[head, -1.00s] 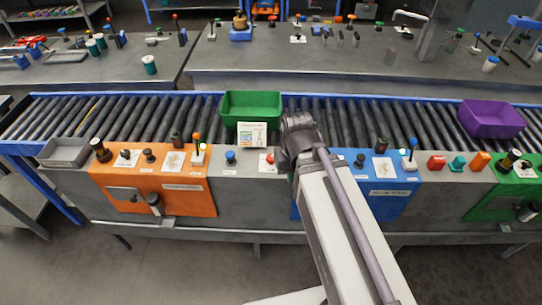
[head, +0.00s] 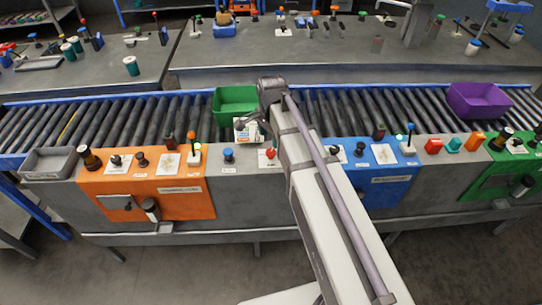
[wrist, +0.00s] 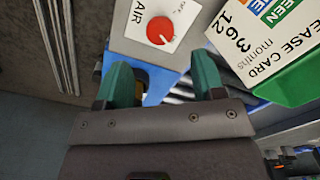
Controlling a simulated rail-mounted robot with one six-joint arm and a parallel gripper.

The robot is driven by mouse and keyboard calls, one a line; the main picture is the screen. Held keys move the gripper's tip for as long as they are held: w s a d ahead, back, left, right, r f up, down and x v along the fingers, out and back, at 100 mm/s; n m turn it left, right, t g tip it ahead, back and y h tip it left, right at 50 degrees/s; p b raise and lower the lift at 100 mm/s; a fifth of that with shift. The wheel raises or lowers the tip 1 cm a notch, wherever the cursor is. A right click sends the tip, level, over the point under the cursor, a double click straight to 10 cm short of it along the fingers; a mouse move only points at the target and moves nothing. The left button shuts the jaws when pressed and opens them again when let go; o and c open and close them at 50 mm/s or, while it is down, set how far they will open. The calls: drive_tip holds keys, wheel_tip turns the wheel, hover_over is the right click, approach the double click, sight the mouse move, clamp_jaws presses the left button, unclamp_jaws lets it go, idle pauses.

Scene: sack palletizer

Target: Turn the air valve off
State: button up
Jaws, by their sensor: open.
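The air valve is a round red knob (wrist: 160,30) on a white plate marked AIR, at the top of the wrist view. A thin light line marks the knob, and lettering beside it is too small to read surely. In the head view the red knob (head: 271,154) sits on the grey panel between the orange and blue panels, just left of my arm. My gripper (wrist: 162,80) is open and empty, its two teal fingers apart. The knob lies beyond the fingertips and is not between them.
A green bin (head: 231,101) stands on the roller conveyor (head: 350,110) behind the panel. A release card (wrist: 262,40) is close to the right finger. A blue knob (head: 228,154) is left of the valve. A purple bin (head: 480,98) is farther right.

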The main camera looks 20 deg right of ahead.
sight(271, 151)
wheel_tip(271, 151, down, 7)
drive_tip(key=b, duration=0.4)
drive_tip(key=shift+r+b, duration=0.2)
drive_tip(key=shift+b, duration=0.15)
drive_tip(key=shift+r, duration=0.15)
drive_tip(key=shift+c, duration=0.2)
drive_tip(key=c, duration=0.9)
